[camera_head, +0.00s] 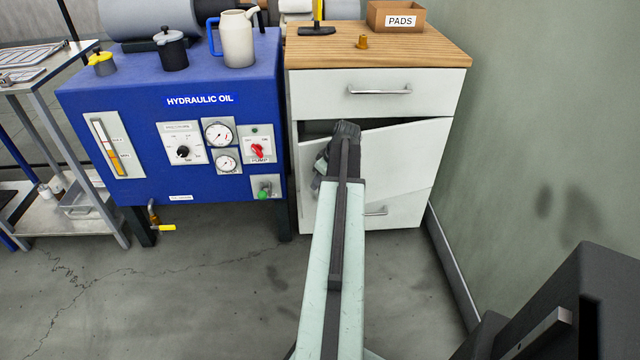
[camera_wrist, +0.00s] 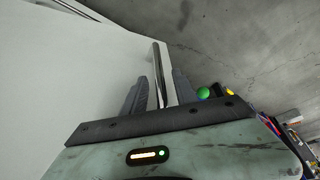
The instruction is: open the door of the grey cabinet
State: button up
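The grey cabinet (camera_head: 307,91) stands against the right wall under a wooden top. Its door (camera_head: 399,155), below the top drawer, is ajar: a dark gap shows along its top, wider at the left, and its right side stays near the cabinet's edge. My gripper (camera_head: 343,128) is at the door's left part, and my arm hides the door handle in the head view. In the wrist view, the metal bar handle (camera_wrist: 157,65) stands between the two dark fingers of my gripper (camera_wrist: 160,84). The fingers are apart, with space beside the bar.
The top drawer (camera_head: 330,92) is shut; another handle (camera_head: 376,211) shows low on the cabinet. A blue hydraulic oil tank (camera_head: 90,120) stands close at the left. The green wall (camera_head: 540,120) is close at the right. The floor (camera_head: 200,290) in front is clear.

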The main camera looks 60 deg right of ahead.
grip_shut()
jog(key=shift+s, duration=0.1)
dwell(1.2)
